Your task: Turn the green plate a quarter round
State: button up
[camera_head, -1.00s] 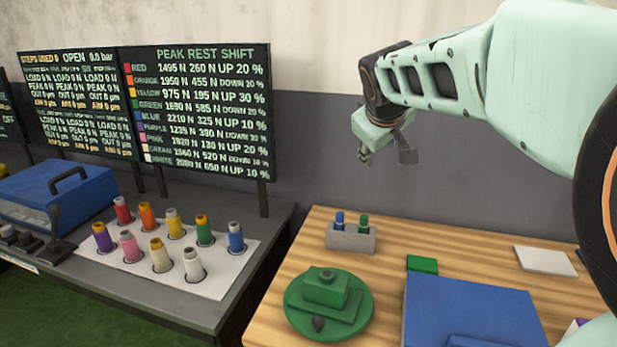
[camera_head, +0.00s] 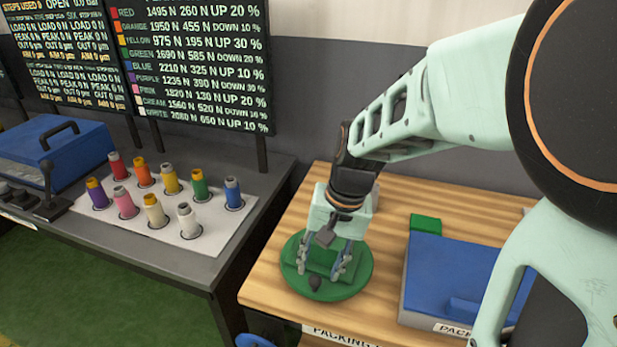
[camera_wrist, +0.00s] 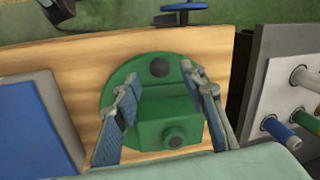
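The round green plate (camera_head: 360,275) lies on the wooden table, with a green raised block on it and a dark knob (camera_head: 315,283) near its front rim. In the wrist view the plate (camera_wrist: 135,68) shows the dark knob (camera_wrist: 159,67) at the top and the green block (camera_wrist: 162,112) in the middle, with a small round stud on it. My gripper (camera_head: 322,268) is low over the plate. Its fingers (camera_wrist: 160,78) are spread, one on each side of the block. A gap shows at the left finger; contact at the right is unclear.
A blue-topped packing box (camera_head: 455,275) stands right of the plate, with a small green block (camera_head: 425,223) behind it. Left is a grey bench (camera_head: 235,250) with several coloured spools on a white sheet. A blue handwheel (camera_wrist: 183,8) is at the table's front edge.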

aim_at(317, 276)
jog(key=shift+a+f, duration=0.15)
jog(key=shift+f, duration=0.75)
jog(key=shift+a+f, duration=0.15)
jog(key=shift+f, duration=0.7)
jog(key=shift+w, duration=0.1)
grip_shut()
